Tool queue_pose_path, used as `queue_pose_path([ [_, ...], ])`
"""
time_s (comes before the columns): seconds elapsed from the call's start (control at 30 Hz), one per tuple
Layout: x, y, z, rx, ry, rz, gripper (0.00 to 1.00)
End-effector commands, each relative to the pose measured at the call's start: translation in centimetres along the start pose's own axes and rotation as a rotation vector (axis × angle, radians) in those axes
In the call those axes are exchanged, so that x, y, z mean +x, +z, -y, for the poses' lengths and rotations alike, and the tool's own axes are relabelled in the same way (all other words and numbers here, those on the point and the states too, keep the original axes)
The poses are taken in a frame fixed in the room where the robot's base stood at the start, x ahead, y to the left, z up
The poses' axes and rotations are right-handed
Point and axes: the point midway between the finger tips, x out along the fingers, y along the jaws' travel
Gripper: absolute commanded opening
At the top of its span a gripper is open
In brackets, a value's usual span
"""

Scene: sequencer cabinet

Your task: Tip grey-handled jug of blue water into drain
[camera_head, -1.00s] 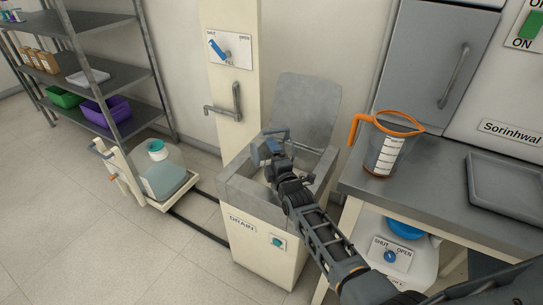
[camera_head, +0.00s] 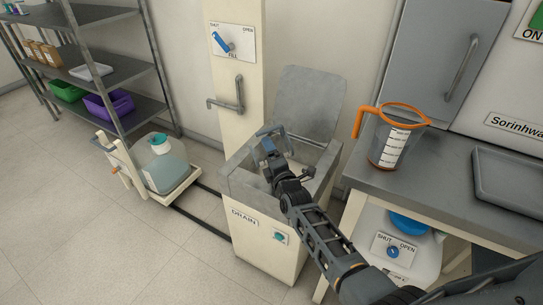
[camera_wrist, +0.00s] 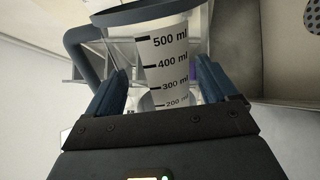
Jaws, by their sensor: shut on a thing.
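My gripper (camera_head: 268,148) is over the open grey drain basin (camera_head: 245,183). In the wrist view its two blue fingers (camera_wrist: 161,88) are shut on the grey-handled jug (camera_wrist: 168,24), one on each side of its clear wall. The jug has a dark grey rim and handle, with the handle on the left, and a white scale from 200 to 500 ml. In the head view only part of the jug's grey handle and rim (camera_head: 272,131) shows above the basin; its body is mostly hidden. I see no blue water in it; its tilt is hard to tell.
An orange-handled jug (camera_head: 397,140) stands on the grey counter (camera_head: 440,175) at right, near a grey tray (camera_head: 510,180). A cart (camera_head: 195,180) with a teal-capped carboy (camera_head: 165,175) stands left of the drain. The fill pipe (camera_head: 228,105) and raised basin lid (camera_head: 310,100) are behind.

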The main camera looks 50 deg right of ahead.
Motion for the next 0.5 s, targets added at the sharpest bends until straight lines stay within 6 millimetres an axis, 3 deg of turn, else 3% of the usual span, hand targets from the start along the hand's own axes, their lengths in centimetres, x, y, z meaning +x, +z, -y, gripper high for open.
queue_pose_path([
  [0.3, 0.0, -0.9, 1.4, -0.178, 0.000, 0.001, 0.38],
  [0.5, 0.0, -0.9, 1.9, -0.200, 0.001, 0.005, 0.38],
])
